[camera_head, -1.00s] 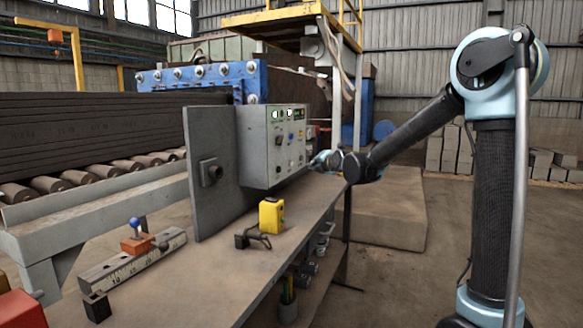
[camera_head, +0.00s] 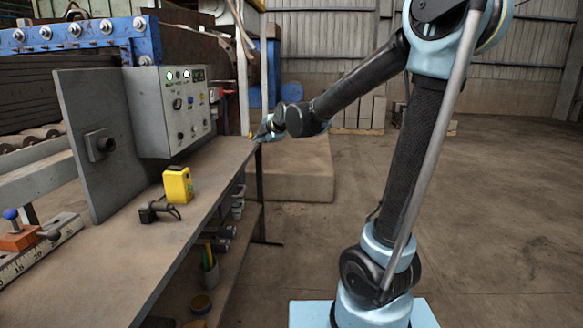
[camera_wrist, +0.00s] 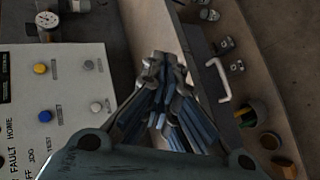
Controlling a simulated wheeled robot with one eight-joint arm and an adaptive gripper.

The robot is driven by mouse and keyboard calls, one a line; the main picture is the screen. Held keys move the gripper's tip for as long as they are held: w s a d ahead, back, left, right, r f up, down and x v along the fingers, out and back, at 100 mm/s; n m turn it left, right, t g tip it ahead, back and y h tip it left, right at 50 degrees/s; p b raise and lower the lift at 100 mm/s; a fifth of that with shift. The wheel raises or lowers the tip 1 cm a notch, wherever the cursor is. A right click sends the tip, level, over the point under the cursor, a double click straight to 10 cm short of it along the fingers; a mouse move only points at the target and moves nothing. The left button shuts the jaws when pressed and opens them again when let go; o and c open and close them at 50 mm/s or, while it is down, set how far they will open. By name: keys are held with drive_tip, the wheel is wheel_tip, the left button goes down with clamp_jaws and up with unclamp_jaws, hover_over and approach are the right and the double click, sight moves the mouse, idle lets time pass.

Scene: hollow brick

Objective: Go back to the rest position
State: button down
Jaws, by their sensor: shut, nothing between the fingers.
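My gripper (camera_wrist: 165,75) shows in the wrist view with its fingertips together and nothing between them. In the head view my gripper (camera_head: 262,132) is small, at the end of my arm, near the far right end of the workbench (camera_head: 150,240). It seems apart from the control panel (camera_head: 178,112), which stands to its left. In the wrist view the panel (camera_wrist: 60,90) lies to the left of the fingers, with blue, yellow and white buttons. The fingers' far side is hidden in the head view.
A shelf (camera_head: 225,275) below holds cups and fittings. Open floor (camera_head: 490,220) lies on the right.

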drive_tip(key=s+d+f+m+g+h, duration=0.1)
drive_tip(key=s+d+f+m, duration=0.1)
drive_tip(key=s+d+m, duration=0.3)
drive_tip(key=s+d+f+m+g+h, duration=0.1)
drive_tip(key=s+d+f+m, duration=0.15)
drive_tip(key=d, duration=0.45)
drive_tip(key=s+d+f+m+g+h, duration=0.1)
drive_tip(key=s+d+f+m+g, duration=0.1)
drive_tip(key=s+d+f+m, duration=0.3)
drive_tip(key=s+d+f+m+g+h, duration=0.1)
drive_tip(key=s+d+f+m, duration=0.4)
drive_tip(key=s, duration=0.9)
drive_tip(key=s+d+f+m+g+h, duration=0.2)
drive_tip(key=s+d+f+m, duration=0.3)
drive_tip(key=s+d, duration=0.4)
drive_tip(key=shift+s+d+f+m+g, duration=0.15)
drive_tip(key=shift+s+f+m+g, duration=0.2)
drive_tip(key=shift+m, duration=0.5)
drive_tip(key=shift+w+f, duration=0.15)
drive_tip(key=shift+w, duration=0.3)
